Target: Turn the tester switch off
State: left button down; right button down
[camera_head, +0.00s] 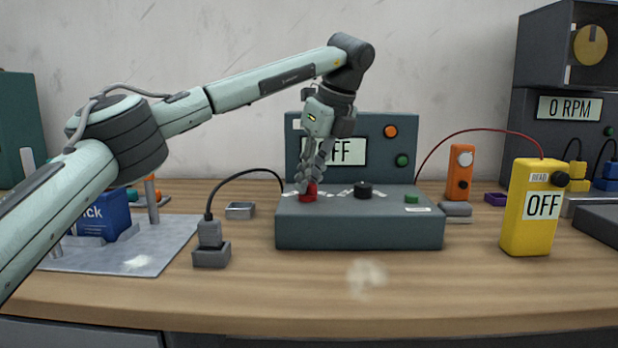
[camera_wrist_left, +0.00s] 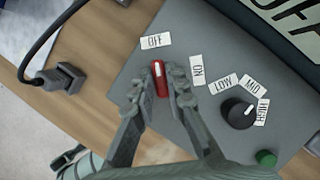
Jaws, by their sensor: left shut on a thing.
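The grey tester (camera_head: 360,232) stands on the wooden bench, with an upright back panel whose display (camera_head: 350,152) shows "FF", its left part hidden by my gripper. The red tester switch (camera_head: 309,192) is at the left of its top; it also shows in the left wrist view (camera_wrist_left: 161,88). Its white mark points toward the OFF label (camera_wrist_left: 155,41), not the ON label (camera_wrist_left: 197,69). My left gripper (camera_head: 312,184) reaches down from above, its fingers shut on the red switch from both sides. My right gripper is not in view.
A black knob (camera_head: 363,190) with LOW, MID and HIGH labels is right of the switch. A yellow meter (camera_head: 530,215) reading OFF stands at right, an orange device (camera_head: 460,172) behind. A grey plug block (camera_head: 211,250) with a black cable is at left. The front bench is clear.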

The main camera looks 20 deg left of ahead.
pick_arm(q)
jog(key=c, duration=1.5)
grip_release()
jog(key=shift+c, duration=0.2)
jog(key=v, duration=1.2)
jog(key=shift+s, duration=0.15)
